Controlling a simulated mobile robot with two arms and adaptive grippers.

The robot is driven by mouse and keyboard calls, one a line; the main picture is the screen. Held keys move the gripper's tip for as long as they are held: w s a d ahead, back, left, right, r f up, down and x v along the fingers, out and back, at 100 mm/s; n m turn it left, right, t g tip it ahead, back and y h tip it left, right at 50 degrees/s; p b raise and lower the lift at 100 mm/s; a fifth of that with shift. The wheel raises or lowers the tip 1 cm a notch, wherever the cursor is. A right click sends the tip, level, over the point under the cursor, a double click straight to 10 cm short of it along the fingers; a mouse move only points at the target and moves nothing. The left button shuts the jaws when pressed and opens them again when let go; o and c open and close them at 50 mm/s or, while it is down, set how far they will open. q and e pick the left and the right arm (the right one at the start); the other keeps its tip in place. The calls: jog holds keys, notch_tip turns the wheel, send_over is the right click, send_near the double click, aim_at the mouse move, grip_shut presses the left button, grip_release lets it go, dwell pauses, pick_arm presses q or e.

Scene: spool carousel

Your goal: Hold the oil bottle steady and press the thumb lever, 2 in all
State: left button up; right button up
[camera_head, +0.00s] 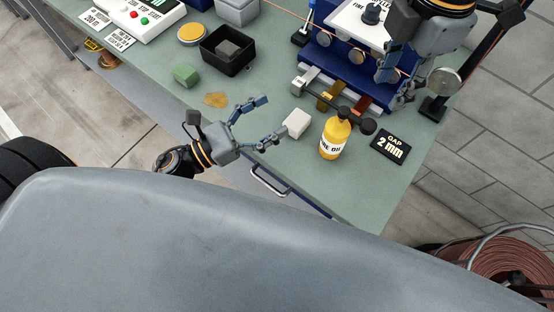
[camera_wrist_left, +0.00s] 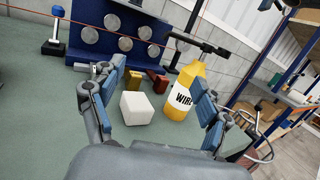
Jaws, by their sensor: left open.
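The yellow oil bottle (camera_head: 336,138) with a white label stands upright on the green bench near its front edge. A black top sits on it, and a dark bar with round ends shows by that top. It also shows in the left wrist view (camera_wrist_left: 184,95), between the fingers and nearer the right one. My left gripper (camera_head: 273,120) is open and empty, left of the bottle and apart from it. A white block (camera_head: 296,123) lies between them. My right gripper (camera_head: 388,88) is at the blue machine, upper right; its fingertips are partly hidden. I cannot make out a thumb lever.
The blue machine (camera_head: 340,62) with round rollers stands behind the bottle. A black "GAP 2 mm" plate (camera_head: 391,147) lies right of the bottle. A black bin (camera_head: 228,50), green block (camera_head: 186,75) and yellow cloth-like patch (camera_head: 215,99) are at the left. The front right bench corner is clear.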

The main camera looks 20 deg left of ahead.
pick_arm(q)
jog(key=m+g, duration=0.1)
jog(key=g, duration=0.1)
send_near(323, 143)
jog(key=x, duration=1.2)
jog(key=shift+w+d+f, duration=0.1)
jog(key=shift+w+d, duration=0.05)
jog(key=shift+d, duration=0.1)
pick_arm(e)
jog(key=shift+a, duration=0.1)
pick_arm(q)
jog(key=c, duration=1.4)
jog(key=shift+c, duration=0.2)
pick_arm(e)
grip_shut()
